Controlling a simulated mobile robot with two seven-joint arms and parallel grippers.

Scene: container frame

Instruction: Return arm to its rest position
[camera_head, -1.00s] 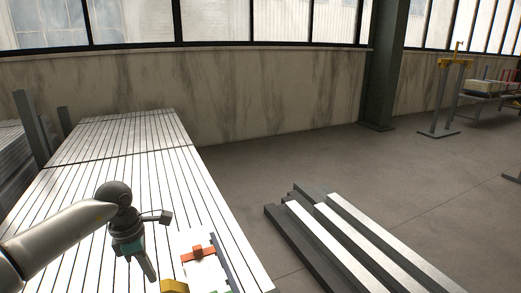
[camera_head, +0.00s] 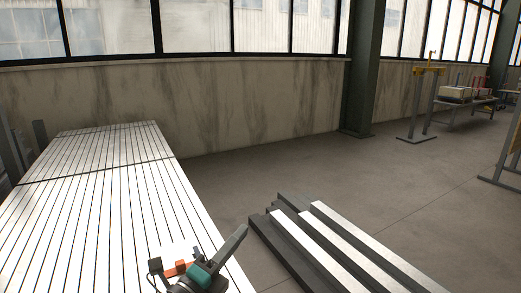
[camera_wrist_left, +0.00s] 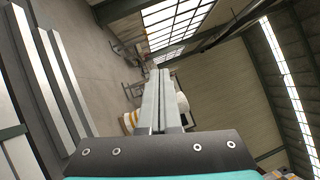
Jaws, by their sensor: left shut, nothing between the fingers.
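My left gripper (camera_head: 238,236) is at the bottom middle of the head view, near the right edge of the slatted table. Its grey fingers point up and to the right, with nothing held. In the left wrist view the two fingers (camera_wrist_left: 157,85) lie side by side and closed. Part of an orange and white piece (camera_head: 181,267) shows on the table beside the gripper; the rest is hidden behind it. My right gripper is not in view.
The long slatted table (camera_head: 90,200) fills the left side. Metal beams (camera_head: 335,235) lie on the floor to its right. A green column (camera_head: 361,75) stands at the wall. A yellow-topped stand (camera_head: 428,100) is farther back. Open floor lies between.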

